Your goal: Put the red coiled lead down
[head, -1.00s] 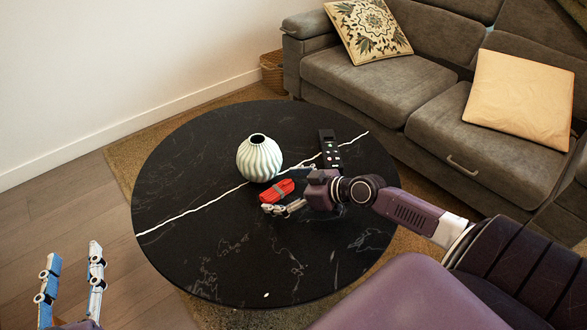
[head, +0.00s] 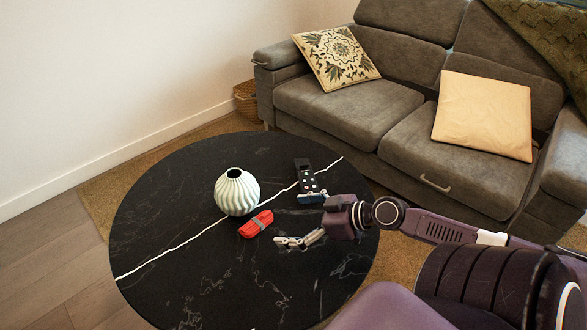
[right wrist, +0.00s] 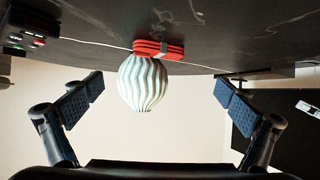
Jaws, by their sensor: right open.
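The red coiled lead (head: 256,224), bound with a grey band, lies on the round black table (head: 180,200), just in front of the vase. My right gripper (head: 298,220) is open and empty, to the right of the lead and apart from it. In the right wrist view the lead (right wrist: 158,50) shows upside down beyond the spread fingers (right wrist: 160,100), with nothing between them. My left gripper is outside both current views.
A pale ribbed vase (head: 237,192) stands close behind the lead. The table's front and left are clear. A grey sofa (head: 350,105) stands behind.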

